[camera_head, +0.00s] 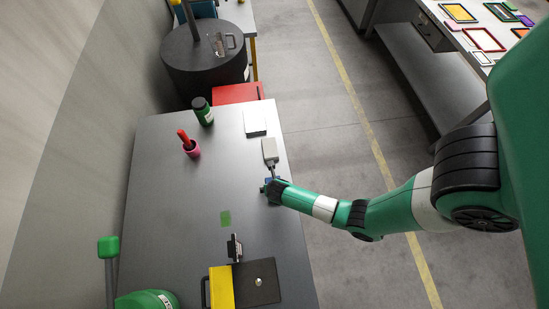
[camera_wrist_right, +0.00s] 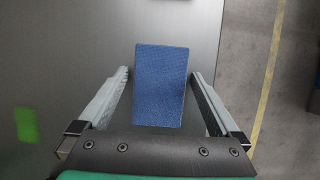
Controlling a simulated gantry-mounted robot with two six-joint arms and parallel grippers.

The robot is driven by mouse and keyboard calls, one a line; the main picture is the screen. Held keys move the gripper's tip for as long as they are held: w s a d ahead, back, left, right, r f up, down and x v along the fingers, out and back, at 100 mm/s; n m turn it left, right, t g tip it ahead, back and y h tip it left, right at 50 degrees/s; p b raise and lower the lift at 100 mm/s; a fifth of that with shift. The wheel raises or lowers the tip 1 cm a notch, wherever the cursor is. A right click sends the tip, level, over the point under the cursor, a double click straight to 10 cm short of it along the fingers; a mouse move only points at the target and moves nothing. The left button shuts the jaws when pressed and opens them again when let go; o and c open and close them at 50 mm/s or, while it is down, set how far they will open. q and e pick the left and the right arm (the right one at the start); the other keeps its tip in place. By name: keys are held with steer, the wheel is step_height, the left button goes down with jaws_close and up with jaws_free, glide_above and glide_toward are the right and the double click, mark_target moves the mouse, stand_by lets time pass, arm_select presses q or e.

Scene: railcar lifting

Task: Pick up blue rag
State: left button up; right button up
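The blue rag (camera_wrist_right: 160,85) is a flat blue rectangle on the grey metal table (camera_head: 165,230). In the right wrist view it lies between the fingers of my right gripper (camera_wrist_right: 160,74), which are spread apart with a gap on either side of the rag. Whether the fingertips reach down to the table I cannot tell. In the head view my right gripper (camera_head: 268,186) is low over the table's right edge and hides most of the rag. My left gripper is not in view.
A light grey box-like item (camera_head: 270,149) lies just beyond my right gripper, with a white pad (camera_head: 255,121) farther back. A yellow item (camera_head: 221,287) lies near the front.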

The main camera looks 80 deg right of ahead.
steer(key=c, duration=1.2)
steer(key=shift+c, duration=0.2)
steer(key=shift+r, duration=0.15)
steer(key=shift+r, duration=0.3)
step_height(320, 180, up, 3)
steer(key=shift+f+p, duration=0.2)
steer(key=shift+p, duration=0.6)
steer(key=s+a+r+p, duration=0.3)
steer(key=s+a+r, duration=0.4)
steer(key=s, duration=0.5)
step_height(320, 180, up, 3)
steer(key=shift+f, duration=0.2)
